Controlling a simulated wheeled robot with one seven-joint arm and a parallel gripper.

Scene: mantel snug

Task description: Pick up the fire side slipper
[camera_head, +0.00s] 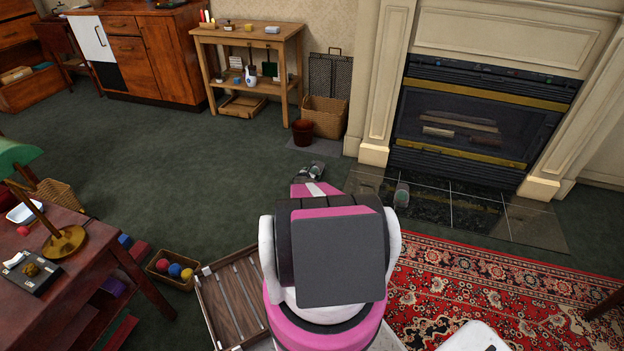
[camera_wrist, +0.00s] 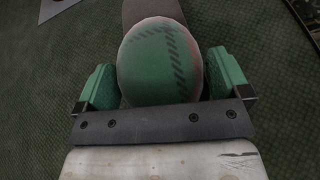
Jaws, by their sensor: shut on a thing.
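In the wrist view my gripper (camera_wrist: 164,80) is shut on a slipper (camera_wrist: 150,62). The slipper's rounded green end, with dark stitch-like bands, sits between the two green fingers. A grey-brown part of it runs on beyond toward the top edge. Dark green carpet shows on both sides. In the head view my arm hides most of the gripper, and a small grey and dark shape (camera_head: 311,171) shows just beyond the pink link; I cannot tell whether it is the held slipper.
The fireplace (camera_head: 478,125) stands behind the tiled hearth (camera_head: 470,208). A red patterned rug (camera_head: 490,290) lies at the right. A dark red pot (camera_head: 302,132) and wicker basket (camera_head: 325,118) stand near the wall. A wooden table (camera_head: 85,245) is at the left.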

